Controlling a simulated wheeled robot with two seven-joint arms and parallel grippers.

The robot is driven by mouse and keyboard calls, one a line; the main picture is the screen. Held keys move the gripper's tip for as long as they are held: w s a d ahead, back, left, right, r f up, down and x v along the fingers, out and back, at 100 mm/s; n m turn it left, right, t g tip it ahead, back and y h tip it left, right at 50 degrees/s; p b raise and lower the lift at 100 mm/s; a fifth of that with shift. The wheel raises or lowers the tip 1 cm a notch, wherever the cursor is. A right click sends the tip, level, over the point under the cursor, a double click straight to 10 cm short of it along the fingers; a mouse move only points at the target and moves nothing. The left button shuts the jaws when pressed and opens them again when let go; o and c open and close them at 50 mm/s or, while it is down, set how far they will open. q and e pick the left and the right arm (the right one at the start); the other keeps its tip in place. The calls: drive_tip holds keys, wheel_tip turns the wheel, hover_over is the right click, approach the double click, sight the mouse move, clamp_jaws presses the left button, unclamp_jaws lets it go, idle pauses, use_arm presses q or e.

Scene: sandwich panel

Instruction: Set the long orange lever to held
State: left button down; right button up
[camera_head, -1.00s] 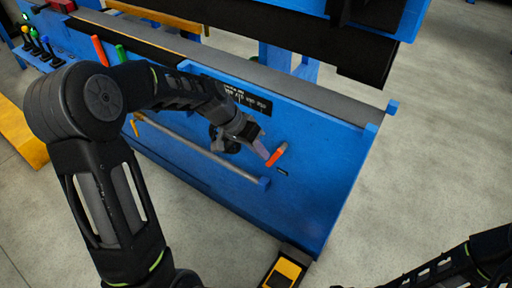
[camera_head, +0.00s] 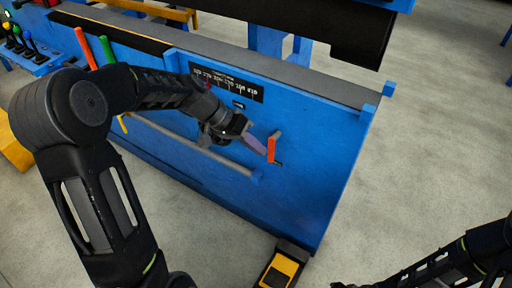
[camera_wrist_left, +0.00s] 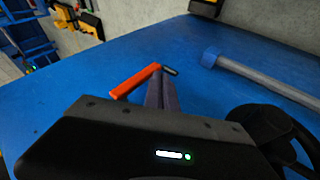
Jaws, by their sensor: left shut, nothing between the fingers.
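The orange lever (camera_head: 272,147) is on the blue panel face, right of my left gripper.
A grey bar (camera_head: 190,143) runs along the panel below my left wrist. A black scale plate (camera_head: 226,82) sits above. Red (camera_head: 83,47) and green (camera_head: 107,48) handles stand at the left. A yellow-and-black pedal (camera_head: 283,270) is on the floor.

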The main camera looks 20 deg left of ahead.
use_arm(q)
drive_tip(key=p+v, duration=0.2)
drive_tip(key=v, duration=0.5)
drive_tip(key=shift+a+r, duration=0.25)
drive_tip(key=shift+r, duration=0.05)
drive_tip(key=shift+s, duration=0.1)
